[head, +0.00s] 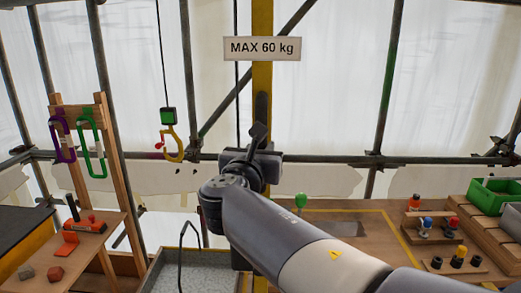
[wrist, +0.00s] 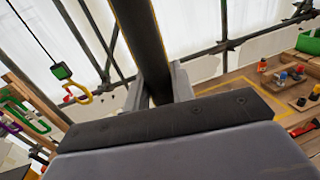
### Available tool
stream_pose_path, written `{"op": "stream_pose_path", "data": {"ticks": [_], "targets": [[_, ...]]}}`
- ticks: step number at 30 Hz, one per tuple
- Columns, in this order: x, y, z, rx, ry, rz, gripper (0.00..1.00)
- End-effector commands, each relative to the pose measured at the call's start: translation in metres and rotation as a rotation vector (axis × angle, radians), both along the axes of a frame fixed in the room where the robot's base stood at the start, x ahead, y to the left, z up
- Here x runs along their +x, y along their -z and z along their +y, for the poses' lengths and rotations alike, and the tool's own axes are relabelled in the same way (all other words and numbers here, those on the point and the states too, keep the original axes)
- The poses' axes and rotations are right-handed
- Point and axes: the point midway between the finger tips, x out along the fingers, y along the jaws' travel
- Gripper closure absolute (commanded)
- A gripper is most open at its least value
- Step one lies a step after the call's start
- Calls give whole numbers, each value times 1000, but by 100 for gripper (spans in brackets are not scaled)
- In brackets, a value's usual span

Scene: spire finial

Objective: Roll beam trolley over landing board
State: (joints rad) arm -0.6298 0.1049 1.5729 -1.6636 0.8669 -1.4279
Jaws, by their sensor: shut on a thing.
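The beam trolley itself is not in view. A yellow hook (head: 172,145) under a green block (head: 168,116) hangs on a cable at centre left; the hook is empty. It also shows in the wrist view (wrist: 80,95). The landing board (head: 330,216), a wooden surface with a yellow outline, lies right of centre, partly hidden by my arm. My gripper (head: 259,150) is at the yellow post (head: 262,75). In the wrist view its jaws (wrist: 158,85) are shut on a dark upright bar (wrist: 145,40) that runs up between them.
A sign reading MAX 60 kg (head: 262,48) is on the post. Purple (head: 63,137) and green (head: 91,145) carabiners hang on a wooden rack at left. A grey tray (head: 190,270) stands below the hook. Scaffold tubes cross behind.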

Motion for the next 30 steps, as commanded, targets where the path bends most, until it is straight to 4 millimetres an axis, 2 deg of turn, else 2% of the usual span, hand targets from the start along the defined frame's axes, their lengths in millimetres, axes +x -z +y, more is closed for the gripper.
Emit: {"op": "stream_pose_path", "data": {"ticks": [12, 13, 19, 30], "targets": [[0, 0, 2, -1, -8, 1, 100], [0, 0, 2, -1, -9, 1, 76], [0, 0, 2, -1, -6, 1, 59], [-6, 1, 3, 0, -6, 1, 57]]}}
